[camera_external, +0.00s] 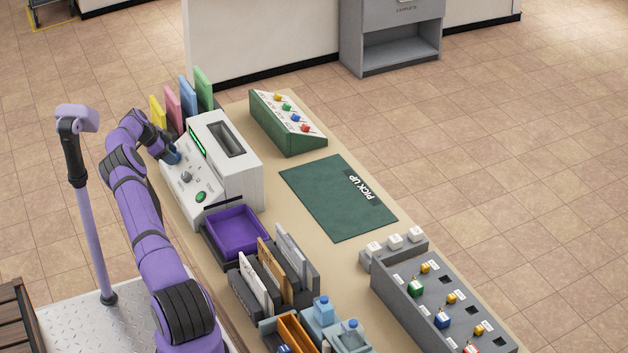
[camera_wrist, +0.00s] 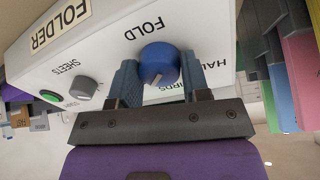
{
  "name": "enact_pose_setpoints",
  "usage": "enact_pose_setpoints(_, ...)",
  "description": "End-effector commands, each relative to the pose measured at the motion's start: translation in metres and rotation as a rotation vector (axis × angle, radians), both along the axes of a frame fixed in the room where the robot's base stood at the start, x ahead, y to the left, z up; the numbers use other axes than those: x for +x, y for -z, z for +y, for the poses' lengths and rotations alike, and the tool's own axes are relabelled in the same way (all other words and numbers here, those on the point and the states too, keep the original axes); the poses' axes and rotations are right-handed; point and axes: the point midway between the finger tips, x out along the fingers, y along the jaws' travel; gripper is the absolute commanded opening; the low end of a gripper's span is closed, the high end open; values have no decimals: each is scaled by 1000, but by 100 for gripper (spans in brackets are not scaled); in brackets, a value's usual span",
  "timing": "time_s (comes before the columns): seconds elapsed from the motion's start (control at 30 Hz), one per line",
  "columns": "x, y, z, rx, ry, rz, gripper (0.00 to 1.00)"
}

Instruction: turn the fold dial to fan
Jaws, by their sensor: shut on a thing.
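The white folder machine (camera_external: 242,178) stands on the counter, with a green display and a slot on top. In the wrist view its sloped panel (camera_wrist: 110,50) appears upside down. The blue fold dial (camera_wrist: 158,60) is under the word FOLD, and its pale pointer mark points toward the picture's lower left. My gripper (camera_wrist: 160,72) has one finger on each side of the dial and is shut on it. In the external view my gripper (camera_external: 172,156) is at the panel's upper left and mostly hides the dial. Labels near the dial are partly covered; I cannot read "fan".
A grey sheets knob (camera_external: 186,177) and a green start button (camera_external: 201,197) are on the same panel. Coloured boards (camera_external: 188,97) stand behind the machine. A purple tray (camera_external: 238,232) sits in front. A green pick-up mat (camera_external: 325,205) lies to the right.

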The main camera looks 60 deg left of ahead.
Motion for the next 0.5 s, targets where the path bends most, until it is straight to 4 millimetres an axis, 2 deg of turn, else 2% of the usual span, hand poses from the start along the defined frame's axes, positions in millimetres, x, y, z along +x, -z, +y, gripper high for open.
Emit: enact_pose_setpoints(0.5,0,-2,1,49,66,-1,19)
